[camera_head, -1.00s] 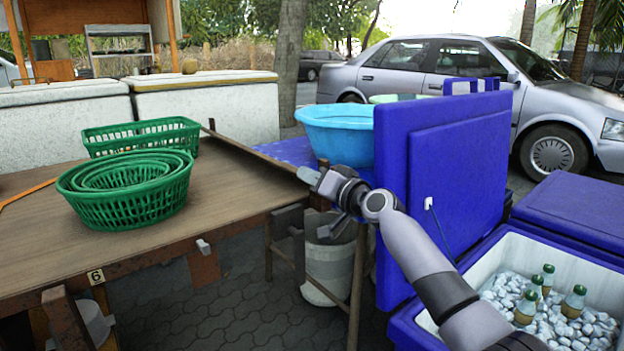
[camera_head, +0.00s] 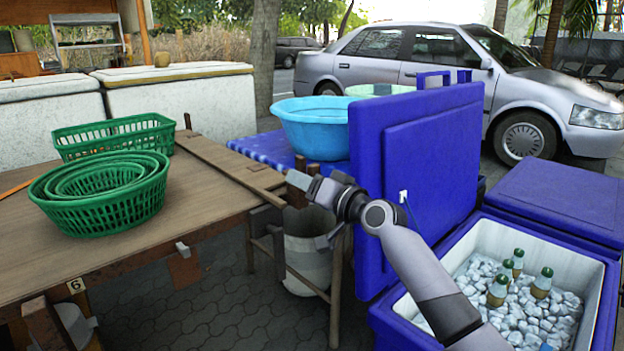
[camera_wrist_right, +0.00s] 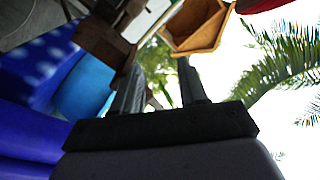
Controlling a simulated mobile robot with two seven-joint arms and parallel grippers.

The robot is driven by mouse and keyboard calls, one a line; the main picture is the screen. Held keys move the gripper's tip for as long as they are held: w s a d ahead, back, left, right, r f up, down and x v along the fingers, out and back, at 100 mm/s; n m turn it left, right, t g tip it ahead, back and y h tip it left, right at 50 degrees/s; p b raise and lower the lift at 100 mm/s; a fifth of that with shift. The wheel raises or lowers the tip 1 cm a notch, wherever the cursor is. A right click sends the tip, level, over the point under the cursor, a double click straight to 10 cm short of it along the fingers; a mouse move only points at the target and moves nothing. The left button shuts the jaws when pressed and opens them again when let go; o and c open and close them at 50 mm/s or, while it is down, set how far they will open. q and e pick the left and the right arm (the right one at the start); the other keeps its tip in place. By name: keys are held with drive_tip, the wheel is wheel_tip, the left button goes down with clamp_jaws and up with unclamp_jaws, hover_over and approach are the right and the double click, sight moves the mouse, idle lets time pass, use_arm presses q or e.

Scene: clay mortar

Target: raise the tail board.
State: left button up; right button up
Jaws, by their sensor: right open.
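A brown wooden plank (camera_head: 222,160) runs along the right edge of the wooden table (camera_head: 120,245); it looks like the tail board. It lies about level with the top or slightly tilted; I cannot tell which. My right gripper (camera_head: 312,208) is open just right of the plank's near end, by two short wooden posts (camera_head: 303,170). Contact with the wood is unclear. In the right wrist view, the two fingers (camera_wrist_right: 160,90) stand apart with nothing clearly between them, and dark brown wood (camera_wrist_right: 102,42) is close to the left finger. My left gripper is out of view.
Green baskets (camera_head: 105,195) stand on the table. A blue basin (camera_head: 315,128) sits behind my gripper. A blue cooler's upright lid (camera_head: 425,170) is close on the right, above ice and bottles (camera_head: 497,290).

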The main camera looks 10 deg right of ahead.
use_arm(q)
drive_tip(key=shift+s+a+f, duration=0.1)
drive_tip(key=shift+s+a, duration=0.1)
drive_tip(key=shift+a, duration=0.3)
use_arm(e)
drive_tip(key=shift+v, duration=0.95)
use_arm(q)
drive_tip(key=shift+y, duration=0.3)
